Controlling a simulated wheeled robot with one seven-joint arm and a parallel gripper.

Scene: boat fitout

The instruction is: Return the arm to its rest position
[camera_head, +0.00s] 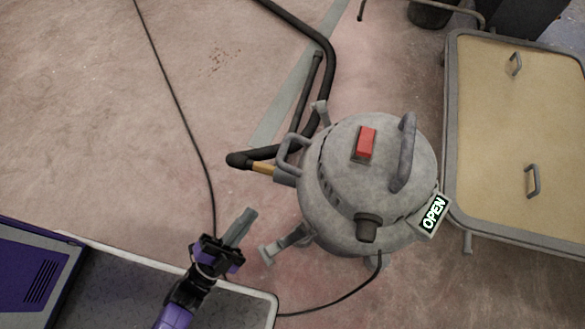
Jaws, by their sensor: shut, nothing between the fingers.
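My gripper (240,228) is at the lower middle of the head view, on the end of my purple and black arm. Its grey fingers are shut together with nothing between them. They point up and to the right, over the floor just left of a grey round vacuum machine (340,190). A gap shows in the picture between the fingertips and the machine.
The machine has a red switch (366,143), a top handle (404,152) and a lit OPEN sign (433,213). A black hose (329,75) and a thin cable (178,98) lie on the floor. A tan-topped cart (520,150) stands right. The floor (90,130) at upper left is mostly clear.

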